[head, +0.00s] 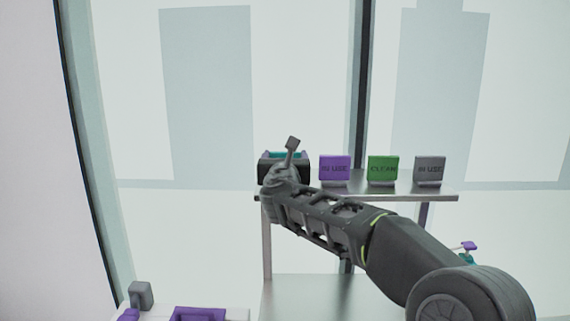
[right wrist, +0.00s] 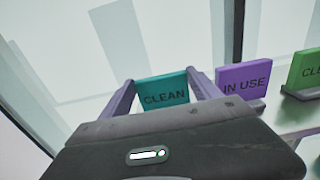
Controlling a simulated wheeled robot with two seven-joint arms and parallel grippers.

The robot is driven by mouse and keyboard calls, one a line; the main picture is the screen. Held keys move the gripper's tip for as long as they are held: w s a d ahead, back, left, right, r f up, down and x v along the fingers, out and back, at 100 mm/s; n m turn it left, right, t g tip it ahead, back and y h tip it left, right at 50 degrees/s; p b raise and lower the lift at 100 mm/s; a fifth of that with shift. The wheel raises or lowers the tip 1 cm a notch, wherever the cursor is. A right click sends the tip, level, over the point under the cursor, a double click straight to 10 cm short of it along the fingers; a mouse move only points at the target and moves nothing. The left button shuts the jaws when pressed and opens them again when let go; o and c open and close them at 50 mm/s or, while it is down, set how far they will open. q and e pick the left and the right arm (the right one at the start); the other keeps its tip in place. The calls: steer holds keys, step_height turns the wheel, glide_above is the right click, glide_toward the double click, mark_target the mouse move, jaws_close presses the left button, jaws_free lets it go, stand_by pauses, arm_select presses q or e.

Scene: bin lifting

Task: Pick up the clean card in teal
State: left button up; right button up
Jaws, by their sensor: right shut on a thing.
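The teal card (right wrist: 165,91) reading CLEAN stands between the two purple fingers of my right gripper (right wrist: 161,80) in the right wrist view. The fingers are shut on its left and right sides, with the lettering facing the wrist camera. In the head view my right gripper (head: 284,156) is at the left end of the shelf, and a strip of the teal card shows between its fingers. The gripper body hides the card's lower part there, so I cannot tell whether it touches the shelf. My left gripper is not in view.
To the right on the metal shelf (head: 445,197) stand a purple IN USE card (head: 335,167), a green CLEAN card (head: 382,168) and a grey IN USE card (head: 429,168). The purple card is close to my right finger. A grey object (head: 141,294) stands at lower left.

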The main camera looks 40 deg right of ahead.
step_height(320, 180, up, 9)
steer(key=p, duration=0.2)
steer(key=shift+a, duration=0.1)
stand_by(0.6)
